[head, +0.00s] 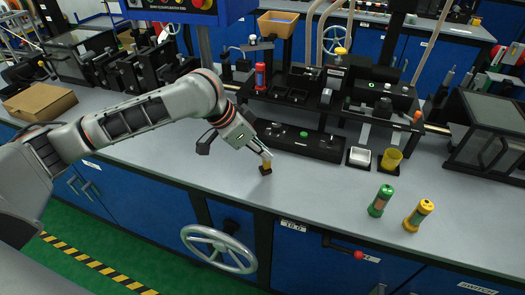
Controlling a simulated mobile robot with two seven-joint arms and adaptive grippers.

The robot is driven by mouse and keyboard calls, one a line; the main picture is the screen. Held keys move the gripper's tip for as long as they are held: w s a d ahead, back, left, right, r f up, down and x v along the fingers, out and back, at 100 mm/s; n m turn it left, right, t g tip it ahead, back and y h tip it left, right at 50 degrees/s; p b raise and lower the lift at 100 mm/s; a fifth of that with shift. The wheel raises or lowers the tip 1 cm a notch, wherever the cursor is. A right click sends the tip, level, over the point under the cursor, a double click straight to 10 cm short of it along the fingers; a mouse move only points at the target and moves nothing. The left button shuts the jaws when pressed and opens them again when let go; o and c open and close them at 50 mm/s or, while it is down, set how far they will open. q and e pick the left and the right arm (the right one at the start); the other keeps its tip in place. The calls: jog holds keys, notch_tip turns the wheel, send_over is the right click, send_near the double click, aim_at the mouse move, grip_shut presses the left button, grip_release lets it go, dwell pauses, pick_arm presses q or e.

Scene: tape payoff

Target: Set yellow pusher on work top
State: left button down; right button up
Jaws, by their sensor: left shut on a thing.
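My left gripper (267,157) reaches in from the left, fingers pointing down, low over the grey work top (310,190). It is shut on a small piece with a yellow upper part and a dark foot, which looks like the yellow pusher (266,167). The piece is roughly upright and partly hidden by the fingers. I cannot tell whether its foot touches the work top. My right gripper is not in view.
A green cylinder (380,201) and a yellow-ended cylinder (418,216) stand at the front right. A black fixture (303,140) is behind my gripper.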

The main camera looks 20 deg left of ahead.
pick_arm(q)
jog(key=shift+f, duration=0.1)
jog(key=c, duration=2.1)
grip_release()
jog(key=shift+r, duration=0.2)
jog(key=p+v, duration=0.2)
jog(key=v, duration=0.9)
jog(key=shift+a+r, duration=0.2)
jog(key=shift+r, duration=0.15)
jog(key=shift+s, duration=0.1)
